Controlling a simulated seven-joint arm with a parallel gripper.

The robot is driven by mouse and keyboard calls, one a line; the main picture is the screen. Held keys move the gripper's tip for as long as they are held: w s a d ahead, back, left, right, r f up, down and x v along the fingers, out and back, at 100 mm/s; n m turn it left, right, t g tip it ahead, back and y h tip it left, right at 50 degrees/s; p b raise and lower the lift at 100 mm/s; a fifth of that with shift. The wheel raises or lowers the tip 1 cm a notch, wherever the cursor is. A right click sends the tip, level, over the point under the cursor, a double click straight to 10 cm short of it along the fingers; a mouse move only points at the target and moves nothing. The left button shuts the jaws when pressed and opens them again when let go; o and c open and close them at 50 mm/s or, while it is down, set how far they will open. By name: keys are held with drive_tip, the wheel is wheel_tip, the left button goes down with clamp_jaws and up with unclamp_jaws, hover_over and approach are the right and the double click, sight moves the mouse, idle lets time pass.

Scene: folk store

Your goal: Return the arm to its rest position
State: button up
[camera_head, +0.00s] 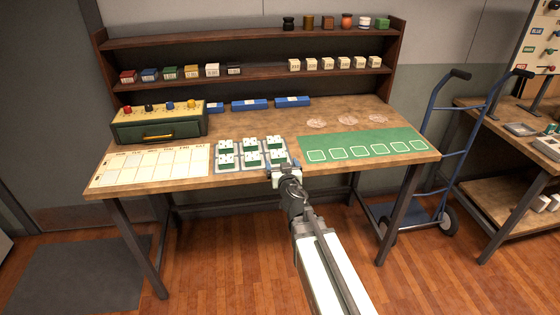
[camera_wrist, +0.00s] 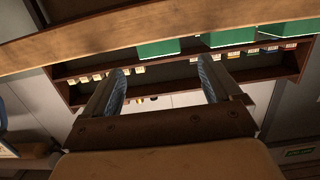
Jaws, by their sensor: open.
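My gripper (camera_head: 283,166) is at the front edge of the wooden workbench (camera_head: 240,180), just in front of a grey tray (camera_head: 212,171). The tray holds several green-and-white blocks (camera_head: 250,158). In the wrist view the two fingers of my gripper (camera_wrist: 162,85) stand apart with nothing between them. That view looks toward the bench edge (camera_wrist: 130,38) and the shelves, and appears upside down. My arm reaches in from the lower right of the head view.
A green mat (camera_head: 362,145) with outlined squares lies right of my gripper. A green box with a gold handle (camera_head: 158,128) and a pale chart (camera_head: 150,166) are at left. Shelves (camera_head: 250,73) hold small blocks and jars. A blue hand truck (camera_head: 440,150) stands right.

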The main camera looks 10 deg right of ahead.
drive_tip(key=shift+s+r, duration=0.1)
drive_tip(key=shift+s, duration=0.65)
